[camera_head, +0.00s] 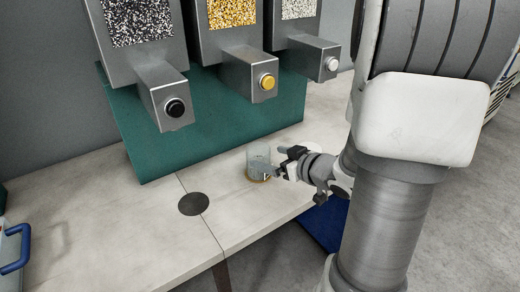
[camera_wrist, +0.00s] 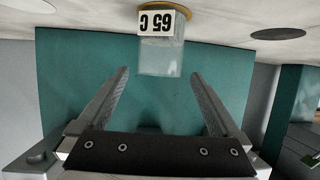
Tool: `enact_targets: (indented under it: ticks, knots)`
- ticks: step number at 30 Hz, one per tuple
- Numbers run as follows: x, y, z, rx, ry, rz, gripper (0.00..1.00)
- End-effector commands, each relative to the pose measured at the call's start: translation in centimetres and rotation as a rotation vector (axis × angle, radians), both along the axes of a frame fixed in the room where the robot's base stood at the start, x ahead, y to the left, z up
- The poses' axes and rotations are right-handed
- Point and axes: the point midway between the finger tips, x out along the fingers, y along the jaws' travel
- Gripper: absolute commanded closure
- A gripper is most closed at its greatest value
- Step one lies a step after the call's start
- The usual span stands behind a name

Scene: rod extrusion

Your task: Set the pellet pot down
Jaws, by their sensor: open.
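The clear pellet pot (camera_head: 259,160) stands upright on a yellow round spot (camera_head: 262,179) on the pale worktop. In the wrist view, which is upside down, the pot (camera_wrist: 160,58) is beyond my fingertips and roughly centred between them. A white label reading "65 C" (camera_wrist: 157,22) covers its lower part in that view. My gripper (camera_head: 284,162) is just right of the pot in the head view. Its two fingers are spread wide and empty in the wrist view (camera_wrist: 160,74). I cannot tell what the pot contains.
A dark round spot (camera_head: 193,204) lies on the worktop left of the pot. Behind stand three grey hoppers with black (camera_head: 175,108), yellow (camera_head: 267,82) and white (camera_head: 332,64) nozzle ends, above a green panel (camera_head: 215,125). Bare worktop (camera_head: 100,215) extends left.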

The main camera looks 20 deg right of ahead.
Motion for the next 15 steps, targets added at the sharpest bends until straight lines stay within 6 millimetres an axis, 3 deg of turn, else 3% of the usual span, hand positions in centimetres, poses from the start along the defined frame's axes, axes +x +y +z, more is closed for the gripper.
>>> enact_targets:
  ticks: [6, 15]
  knots:
    - [-2.0, -0.6, 0.9, 0.000, 0.000, -0.002, 0.00]
    - [-2.3, -0.6, 0.9, 0.000, 0.000, 0.000, 0.00]
